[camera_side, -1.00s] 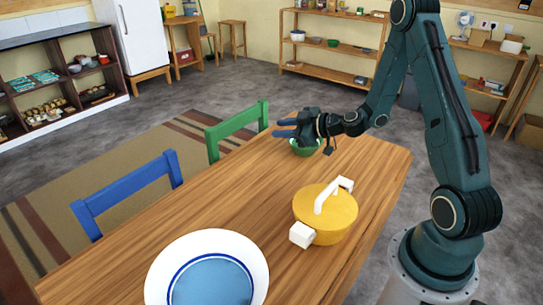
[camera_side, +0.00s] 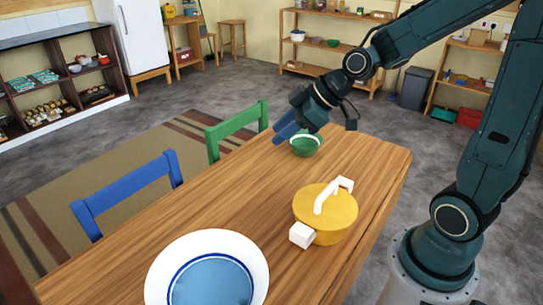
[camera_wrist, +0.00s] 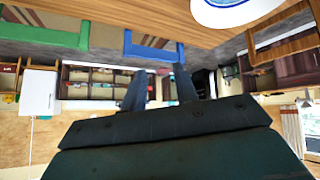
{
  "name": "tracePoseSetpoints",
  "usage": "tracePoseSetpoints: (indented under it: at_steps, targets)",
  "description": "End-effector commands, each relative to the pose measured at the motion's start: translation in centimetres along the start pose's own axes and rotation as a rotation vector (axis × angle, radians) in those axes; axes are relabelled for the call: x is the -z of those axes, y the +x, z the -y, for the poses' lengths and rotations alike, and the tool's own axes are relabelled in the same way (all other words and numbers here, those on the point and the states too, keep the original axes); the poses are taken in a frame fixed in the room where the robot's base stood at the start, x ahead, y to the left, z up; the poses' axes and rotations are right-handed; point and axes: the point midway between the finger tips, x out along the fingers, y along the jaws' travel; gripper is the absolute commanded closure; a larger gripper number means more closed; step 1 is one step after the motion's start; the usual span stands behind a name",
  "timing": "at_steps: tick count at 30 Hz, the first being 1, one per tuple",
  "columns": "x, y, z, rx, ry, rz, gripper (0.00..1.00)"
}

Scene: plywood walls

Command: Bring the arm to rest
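My gripper (camera_side: 281,132) is in the air near the far end of the wooden table (camera_side: 130,237), just to the left of and above the green bowl (camera_side: 306,148) in the side view. In the wrist view my gripper's two dark fingers (camera_wrist: 159,88) stand apart with nothing between them. The green bowl stands upright on the table. A yellow pot (camera_side: 325,226) with a white handle stands on the table, closer to the side camera. A white plate with a blue centre (camera_side: 212,283) lies at the near end; its edge also shows in the wrist view (camera_wrist: 235,12).
A green chair (camera_side: 236,132) and a blue chair (camera_side: 128,185) stand along the table's left side. Shelves (camera_side: 335,45), a fridge (camera_side: 140,38) and a dark cabinet (camera_side: 45,95) stand along the walls. The air over the table's middle is clear.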

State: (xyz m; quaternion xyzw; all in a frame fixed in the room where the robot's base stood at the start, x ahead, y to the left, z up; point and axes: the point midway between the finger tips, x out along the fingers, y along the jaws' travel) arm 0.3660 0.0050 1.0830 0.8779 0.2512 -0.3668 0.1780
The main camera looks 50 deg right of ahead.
Motion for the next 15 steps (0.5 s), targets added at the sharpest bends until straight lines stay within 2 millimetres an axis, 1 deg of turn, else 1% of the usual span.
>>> tracePoseSetpoints:
  at_steps: [1,5,15]
  targets:
    - [0.1,-0.9,0.7,-0.006,0.008,0.021,0.70]
    - [-0.2,-2.9,2.2,-0.025,0.056,0.081,0.70]
    - [-2.1,-8.7,5.7,-0.116,0.236,0.205,0.70]
